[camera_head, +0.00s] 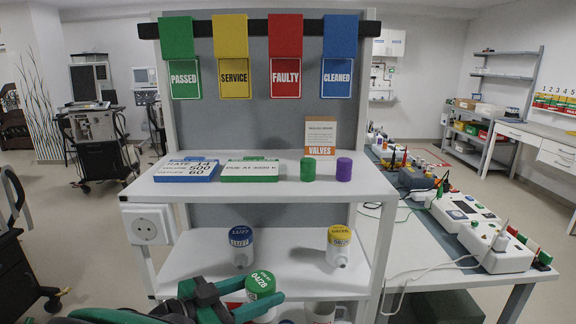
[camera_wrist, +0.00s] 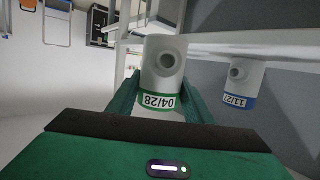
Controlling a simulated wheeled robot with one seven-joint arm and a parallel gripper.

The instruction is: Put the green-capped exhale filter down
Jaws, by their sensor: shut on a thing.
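The green-capped exhale filter (camera_head: 261,282), labelled 04/28, is between the fingers of my green gripper (camera_head: 258,291), which is shut on it. In the head view it is low in front of the white shelf unit, its green cap facing up toward the camera. In the wrist view the white filter body (camera_wrist: 165,62) shows its round port, with the green 04/28 band (camera_wrist: 158,100) nearest my gripper (camera_wrist: 160,95). I cannot tell whether its underside touches anything.
A blue-capped filter (camera_head: 240,245) and a yellow-capped filter (camera_head: 339,245) stand on the middle shelf (camera_head: 290,262), with bare room between them. The top shelf (camera_head: 265,190) holds two cards, a green cylinder (camera_head: 308,170) and a purple cylinder (camera_head: 344,169). More items show partly below.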

